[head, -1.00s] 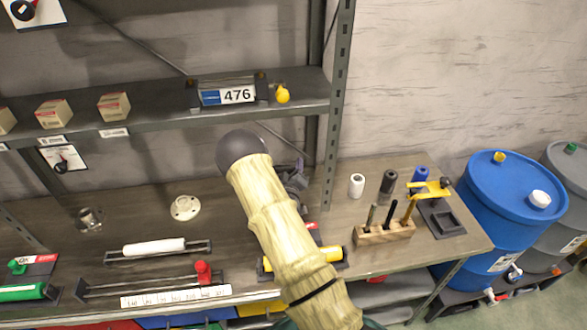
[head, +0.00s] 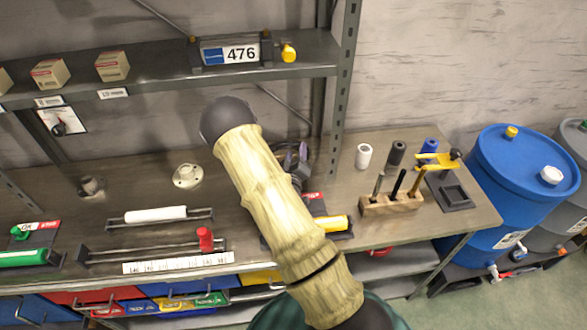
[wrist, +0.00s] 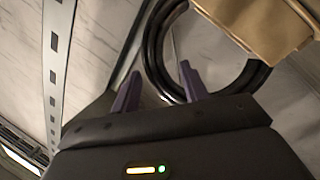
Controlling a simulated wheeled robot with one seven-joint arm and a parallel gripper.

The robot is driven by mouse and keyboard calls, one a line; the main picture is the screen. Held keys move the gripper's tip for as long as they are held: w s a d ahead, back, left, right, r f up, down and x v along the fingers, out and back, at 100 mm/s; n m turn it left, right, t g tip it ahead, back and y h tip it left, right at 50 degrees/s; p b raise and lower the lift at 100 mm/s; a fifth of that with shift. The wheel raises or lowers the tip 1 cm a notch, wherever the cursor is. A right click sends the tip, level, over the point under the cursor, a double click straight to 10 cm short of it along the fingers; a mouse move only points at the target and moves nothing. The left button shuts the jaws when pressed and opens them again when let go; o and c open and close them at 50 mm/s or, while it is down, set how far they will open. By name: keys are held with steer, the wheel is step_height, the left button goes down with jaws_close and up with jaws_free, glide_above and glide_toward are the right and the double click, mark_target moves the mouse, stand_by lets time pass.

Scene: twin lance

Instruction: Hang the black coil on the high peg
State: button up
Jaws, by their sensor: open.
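The black coil (wrist: 257,77) is a dark ring in the wrist view, just past my fingertips, with its upper right part covered by a tan block. My gripper (wrist: 158,70) is open, with two purple fingers apart. The coil's left lower arc runs behind and between the fingertips; I cannot tell whether they touch it. In the head view my gripper (head: 298,165) is mostly hidden behind my arm, near the shelf's upright post. The coil and the high peg cannot be made out in the head view.
A grey metal post (head: 342,85) stands right of my gripper. A shelf (head: 160,80) with small boxes and a 476 sign (head: 230,54) is above the bench (head: 130,180). A wooden tool block (head: 391,201) and a blue barrel (head: 510,190) are at the right.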

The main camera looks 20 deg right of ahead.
steer(key=b+v, duration=0.1)
steer(key=v, duration=0.3)
steer(key=shift+s, duration=0.1)
stand_by(0.6)
step_height(320, 180, up, 10)
steer(key=p, duration=1)
